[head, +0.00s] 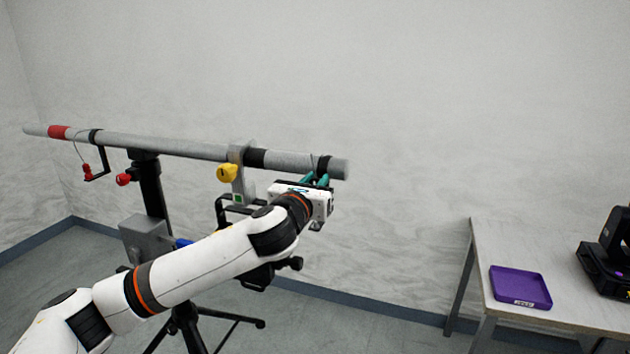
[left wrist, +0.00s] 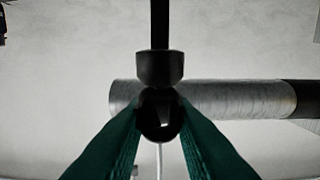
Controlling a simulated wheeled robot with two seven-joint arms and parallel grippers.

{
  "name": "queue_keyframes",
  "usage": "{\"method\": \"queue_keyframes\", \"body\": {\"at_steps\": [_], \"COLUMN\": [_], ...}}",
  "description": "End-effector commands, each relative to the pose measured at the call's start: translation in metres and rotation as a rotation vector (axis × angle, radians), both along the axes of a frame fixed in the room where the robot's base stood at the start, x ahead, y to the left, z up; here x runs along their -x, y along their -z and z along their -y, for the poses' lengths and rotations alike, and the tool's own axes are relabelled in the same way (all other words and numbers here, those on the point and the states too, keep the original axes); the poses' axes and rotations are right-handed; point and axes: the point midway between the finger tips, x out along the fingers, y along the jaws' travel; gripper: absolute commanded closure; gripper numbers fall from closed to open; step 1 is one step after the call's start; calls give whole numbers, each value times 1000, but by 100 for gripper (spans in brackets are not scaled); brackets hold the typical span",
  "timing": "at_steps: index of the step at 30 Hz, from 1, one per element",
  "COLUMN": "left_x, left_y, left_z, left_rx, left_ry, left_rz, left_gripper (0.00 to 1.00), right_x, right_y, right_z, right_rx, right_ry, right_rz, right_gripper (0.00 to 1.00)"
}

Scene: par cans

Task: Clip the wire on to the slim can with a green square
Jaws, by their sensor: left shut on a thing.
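My left gripper (head: 318,180) is at the right end of the grey bar (head: 190,147), its green fingers up against the bar's end part. In the left wrist view the fingers (left wrist: 160,120) close on a dark rounded piece (left wrist: 160,128), likely the wire's clip; a thin light line hangs below it. A grey clamp piece with a green square (head: 239,198) hangs from the bar, left of my gripper, above a black yoke (head: 222,208). My arm hides most of the can below. My right gripper is not in view.
A yellow knob (head: 227,173) sits on the clamp. A black stand (head: 152,195) with a grey box (head: 147,240) carries the bar. A table (head: 480,245) at right holds a purple tray (head: 520,287) and a black fixture (head: 606,262).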

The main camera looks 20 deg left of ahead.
Motion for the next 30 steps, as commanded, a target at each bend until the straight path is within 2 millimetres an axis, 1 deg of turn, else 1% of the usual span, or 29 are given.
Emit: {"method": "queue_keyframes", "body": {"at_steps": [30], "left_x": [0], "left_y": [26], "left_z": [0], "left_rx": [0], "left_ry": [1], "left_rz": [0], "left_gripper": [100], "right_x": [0], "right_y": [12], "right_z": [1], "right_rx": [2], "right_ry": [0], "right_rz": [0], "right_gripper": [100]}}
